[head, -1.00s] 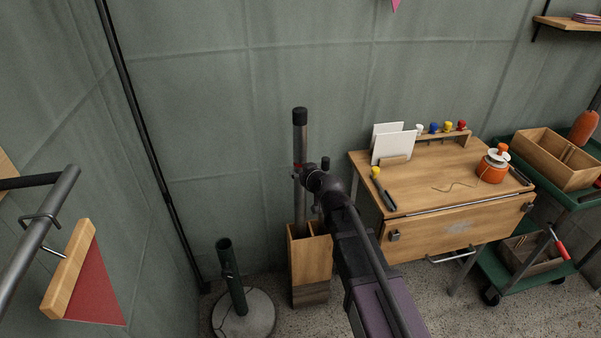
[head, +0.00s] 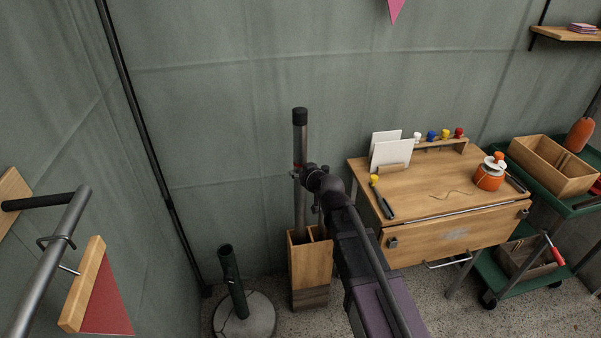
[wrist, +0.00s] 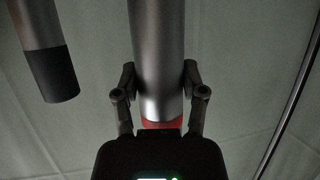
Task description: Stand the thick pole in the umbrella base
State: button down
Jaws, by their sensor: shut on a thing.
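The thick pole (head: 300,140) is a grey metal tube with a black top end and a red band. It stands upright with its lower part in a tall wooden box (head: 309,263). My gripper (head: 300,172) is shut around the pole near the red band. The wrist view shows the pole (wrist: 157,60) between both fingers (wrist: 160,108). The umbrella base (head: 257,321) is a round grey slab on the floor, left of the box. Its dark green tube (head: 233,283) is open at the top and leans slightly. The pole's bottom end is hidden in the box.
A wooden desk (head: 440,185) with cards and several coloured knobs stands right of my arm. A green cart (head: 520,280) is beyond it. At left, a grey bar (head: 50,255) and a wooden block (head: 84,285) with red cloth stick out. A thin black post (head: 140,120) runs along the wall corner.

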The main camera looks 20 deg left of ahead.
aim_at(302, 140)
jog(key=shift+r+p, duration=4.7)
jog(key=shift+r, duration=0.3)
jog(key=shift+r+p, duration=0.85)
jog(key=shift+p, duration=0.1)
jog(key=shift+a, duration=0.1)
